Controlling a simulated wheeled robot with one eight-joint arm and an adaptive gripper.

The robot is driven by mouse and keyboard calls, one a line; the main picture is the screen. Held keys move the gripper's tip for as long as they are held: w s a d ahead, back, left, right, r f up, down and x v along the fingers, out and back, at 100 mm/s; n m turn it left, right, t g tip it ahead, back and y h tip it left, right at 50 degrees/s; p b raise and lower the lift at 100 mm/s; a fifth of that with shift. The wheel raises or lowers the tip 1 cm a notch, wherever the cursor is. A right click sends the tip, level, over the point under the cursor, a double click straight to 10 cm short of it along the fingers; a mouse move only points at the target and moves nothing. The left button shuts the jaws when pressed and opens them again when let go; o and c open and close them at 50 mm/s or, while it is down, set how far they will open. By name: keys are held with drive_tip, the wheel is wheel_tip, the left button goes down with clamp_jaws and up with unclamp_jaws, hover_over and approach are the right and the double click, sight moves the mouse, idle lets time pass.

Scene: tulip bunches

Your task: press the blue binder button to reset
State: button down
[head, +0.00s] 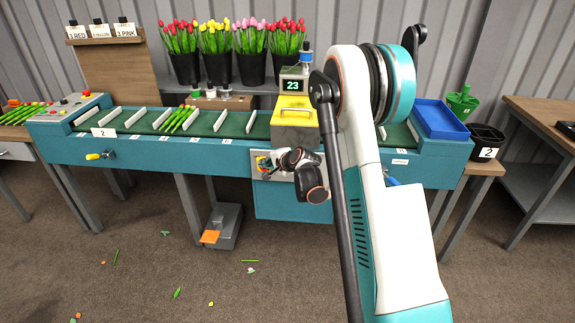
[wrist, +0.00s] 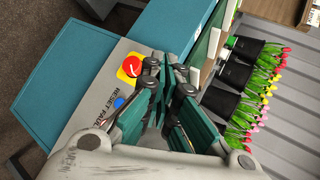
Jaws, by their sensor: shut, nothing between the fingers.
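The blue button (wrist: 119,102) shows in the wrist view on a grey panel (wrist: 85,118) with lettering that reads RESET and a partly covered second word. A red knob on a yellow plate (wrist: 129,68) is on the same panel, above the blue button in the picture. My gripper (wrist: 166,75) is shut and empty, to the right of both buttons in the picture. I cannot tell whether its tips touch the panel. In the head view my gripper (head: 268,165) is at the panel on the front of the teal machine (head: 225,155), below the yellow binder cover (head: 294,112). The blue button is hidden there.
The green conveyor (head: 150,120) has white dividers and a bunch of green stems (head: 176,119). A display reading 23 (head: 292,85) stands above the cover. Black tulip buckets (head: 219,69) stand behind. A blue tray (head: 440,118) sits at right. A grey pedal box (head: 223,225) is on the floor.

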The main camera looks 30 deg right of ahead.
drive_tip(key=w+d+f+m+t, duration=0.1)
drive_tip(key=d+f+m, duration=0.3)
drive_tip(key=f, duration=0.8)
drive_tip(key=d, duration=0.2)
drive_tip(key=shift+d+f, duration=0.3)
drive_tip(key=shift+d, duration=0.1)
drive_tip(key=shift+w, duration=0.15)
